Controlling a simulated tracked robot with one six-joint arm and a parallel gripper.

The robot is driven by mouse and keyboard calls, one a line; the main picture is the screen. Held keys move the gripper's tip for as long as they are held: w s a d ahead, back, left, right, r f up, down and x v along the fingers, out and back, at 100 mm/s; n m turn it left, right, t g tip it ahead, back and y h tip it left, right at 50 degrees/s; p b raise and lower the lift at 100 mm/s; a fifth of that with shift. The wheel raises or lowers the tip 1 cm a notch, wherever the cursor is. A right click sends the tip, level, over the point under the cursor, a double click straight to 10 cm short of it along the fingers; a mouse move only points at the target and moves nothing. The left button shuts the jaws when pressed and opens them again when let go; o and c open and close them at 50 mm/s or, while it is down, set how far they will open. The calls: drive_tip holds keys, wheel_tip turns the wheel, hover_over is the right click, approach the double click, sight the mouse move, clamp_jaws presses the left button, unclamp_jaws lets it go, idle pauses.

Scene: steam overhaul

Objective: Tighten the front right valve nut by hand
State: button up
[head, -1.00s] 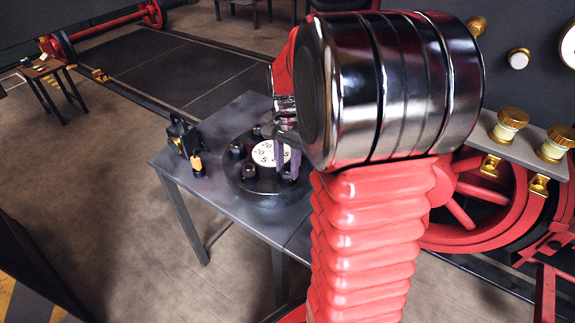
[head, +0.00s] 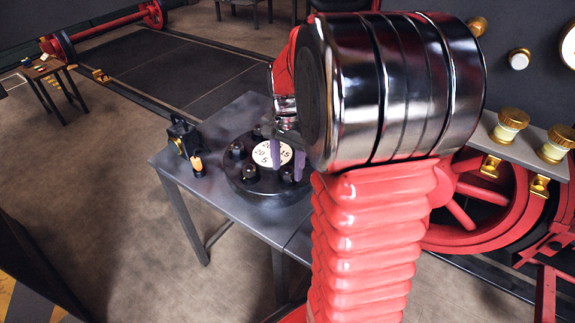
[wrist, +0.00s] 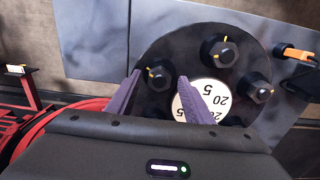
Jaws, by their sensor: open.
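A round black valve cover (head: 262,187) lies on a grey metal table, with several black nuts around a white numbered dial (head: 264,155). One nut (head: 288,173) stands on the near right side of the cover in the head view. My gripper (head: 287,165) is over the right part of the cover, its purple fingers apart and empty. In the wrist view the open fingers (wrist: 158,82) straddle the line to a nut (wrist: 157,77), which shows between and beyond their tips; contact cannot be told. Two other nuts (wrist: 222,50) (wrist: 259,88) stand clear to the right. My arm hides the cover's right edge.
A small black device with an orange part (head: 197,163) sits on the table (head: 215,224) left of the cover. A panel with brass knobs (head: 511,120) and red wheels (head: 480,205) are at the right.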

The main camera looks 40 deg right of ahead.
sight(286, 175)
wheel_tip(286, 175, up, 14)
drive_tip(key=shift+f, duration=0.2)
idle(0.4)
idle(0.5)
drive_tip(key=s+a+f+n+t, duration=0.1)
drive_tip(key=s+a+n+t, duration=0.1)
drive_tip(key=s+a+n, duration=0.5)
drive_tip(key=s+a+f+n+t, duration=0.1)
drive_tip(key=s+a+n+t, duration=0.2)
drive_tip(key=a, duration=1)
drive_tip(key=s+n, duration=0.3)
drive_tip(key=n, duration=0.1)
drive_tip(key=shift+s+a+f+t, duration=0.25)
drive_tip(key=shift+s+f+t, duration=0.05)
drive_tip(key=shift+s+f, duration=0.05)
